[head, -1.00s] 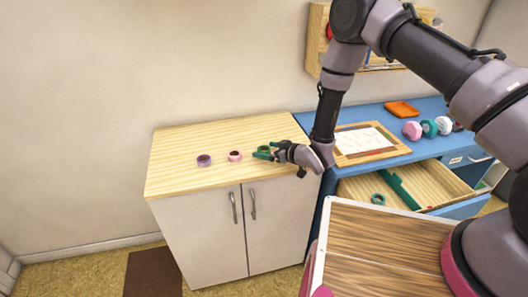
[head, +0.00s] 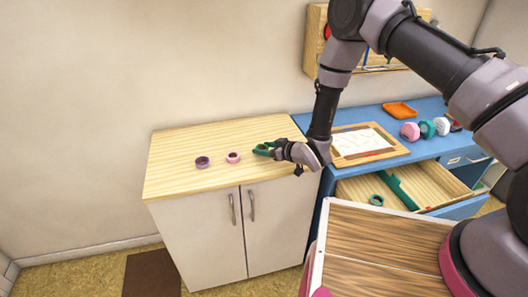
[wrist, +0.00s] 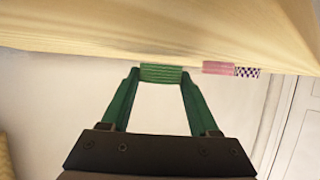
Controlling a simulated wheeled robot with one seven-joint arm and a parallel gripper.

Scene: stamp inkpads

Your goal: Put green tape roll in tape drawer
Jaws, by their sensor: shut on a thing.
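The green tape roll (wrist: 161,73) sits between the green fingertips in the wrist view. My gripper (wrist: 160,80) is shut on it, with one finger on each side. In the head view my gripper (head: 264,149) is low over the right part of the wooden cabinet top, and its fingers mostly hide the roll. I cannot tell whether the roll still touches the top. The open drawer (head: 436,182) of the blue desk is to the right. It has a teal divider (head: 398,189) and a dark green ring (head: 377,200) in its left part.
A pink roll (head: 233,157) and a purple roll (head: 202,162) stand left of my gripper on the cabinet top (head: 180,180). The blue desk (head: 428,111) holds a framed sheet (head: 363,142), an orange tray (head: 400,109) and several round coloured items. The cabinet top's left and back are clear.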

